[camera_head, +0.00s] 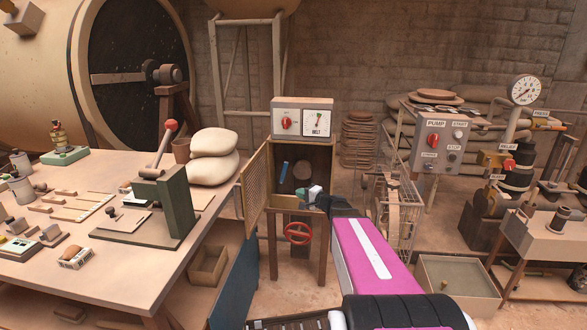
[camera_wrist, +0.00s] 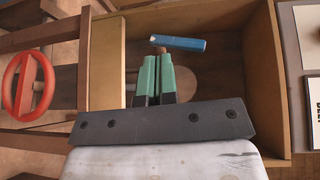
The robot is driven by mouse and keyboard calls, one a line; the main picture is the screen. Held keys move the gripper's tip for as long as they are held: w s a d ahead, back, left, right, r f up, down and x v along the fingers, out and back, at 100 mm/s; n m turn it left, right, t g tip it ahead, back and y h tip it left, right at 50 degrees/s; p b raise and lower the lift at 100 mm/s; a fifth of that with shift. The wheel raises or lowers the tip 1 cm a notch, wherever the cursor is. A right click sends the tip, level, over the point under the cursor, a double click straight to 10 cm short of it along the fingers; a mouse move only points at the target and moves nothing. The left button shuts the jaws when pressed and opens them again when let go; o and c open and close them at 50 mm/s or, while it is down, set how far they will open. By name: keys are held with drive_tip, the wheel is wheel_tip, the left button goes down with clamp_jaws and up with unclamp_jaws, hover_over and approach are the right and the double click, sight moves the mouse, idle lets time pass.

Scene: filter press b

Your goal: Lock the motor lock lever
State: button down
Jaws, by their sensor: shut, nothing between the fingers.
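A blue bar-shaped handle (camera_head: 284,168), which looks like the lock lever, is inside the open wooden cabinet (camera_head: 329,225). It also shows in the wrist view (camera_wrist: 178,43), lying nearly level just beyond my fingertips. My gripper (camera_head: 315,190) reaches into the cabinet's front, to the right of the blue handle and a little lower. In the wrist view my green fingers (camera_wrist: 156,58) are together and empty. A small brown part shows just past the fingertips, beneath the blue handle. I cannot tell whether my fingers touch either part.
The cabinet's mesh door (camera_head: 256,185) stands open at left. A red handwheel (camera_head: 297,233) is below the cabinet opening. A control box (camera_head: 302,118) with a red knob and dial sits on top. A wire cage (camera_head: 398,210) stands close on the right. The worktable (camera_head: 110,255) is at left.

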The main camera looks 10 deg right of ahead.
sight(284, 173)
drive_tip(key=w+d+r+m+t+h, duration=0.25)
drive_tip(key=w+d+m+t, duration=0.2)
drive_tip(key=d, duration=0.25)
drive_tip(key=w+a+r, duration=0.3)
drive_tip(key=w+a, duration=0.5)
drive_tip(key=w, duration=0.1)
drive_tip(key=shift+w+r, duration=0.15)
drive_tip(key=shift+w, duration=0.1)
drive_tip(key=shift+m, duration=0.25)
